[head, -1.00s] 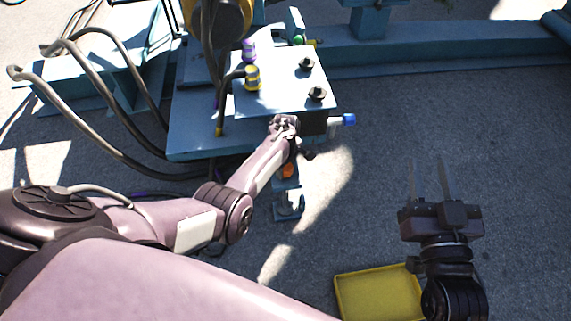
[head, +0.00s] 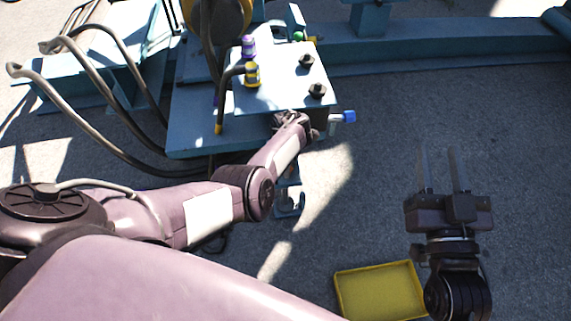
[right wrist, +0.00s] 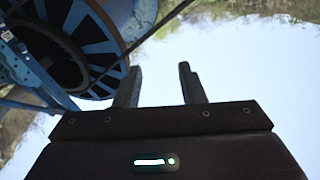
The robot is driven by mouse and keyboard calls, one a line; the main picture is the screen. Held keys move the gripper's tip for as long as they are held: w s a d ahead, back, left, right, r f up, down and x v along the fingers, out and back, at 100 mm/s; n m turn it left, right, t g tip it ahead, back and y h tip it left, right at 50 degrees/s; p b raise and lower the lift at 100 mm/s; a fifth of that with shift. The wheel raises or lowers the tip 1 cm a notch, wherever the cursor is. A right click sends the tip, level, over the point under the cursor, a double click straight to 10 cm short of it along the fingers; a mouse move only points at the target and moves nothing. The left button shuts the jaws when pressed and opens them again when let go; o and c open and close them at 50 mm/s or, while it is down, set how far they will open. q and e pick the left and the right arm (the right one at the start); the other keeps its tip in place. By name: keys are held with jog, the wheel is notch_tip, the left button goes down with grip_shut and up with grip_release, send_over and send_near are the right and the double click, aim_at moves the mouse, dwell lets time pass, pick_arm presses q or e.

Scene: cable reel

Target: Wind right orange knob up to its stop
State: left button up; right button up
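No orange knob shows clearly now; my left arm covers the place under the blue bench's front edge where an orange part showed earlier. My left gripper (head: 309,132) is at the front right corner of the blue bench (head: 197,139). Its fingers are too small and hidden to tell whether they are open or shut, or whether they touch anything. My right gripper (head: 440,168) is open and empty over bare ground, away from the bench. Its two parted fingers also show in the right wrist view (right wrist: 160,87), with nothing between them.
A blue-capped fitting (head: 349,116) sticks out right of the bench. Black knobs (head: 317,91), a yellow-banded fitting (head: 252,75) and a purple one (head: 248,47) stand on top. A grey bracket (head: 289,207) hangs below. A yellow tray (head: 345,297) lies on the ground.

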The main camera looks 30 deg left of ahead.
pick_arm(q)
jog(key=shift+n, duration=0.4)
pick_arm(e)
jog(key=shift+s+d+r+t, duration=0.1)
jog(key=shift+r+t, duration=0.4)
jog(key=shift+r, duration=0.4)
pick_arm(q)
jog(key=o, duration=0.9)
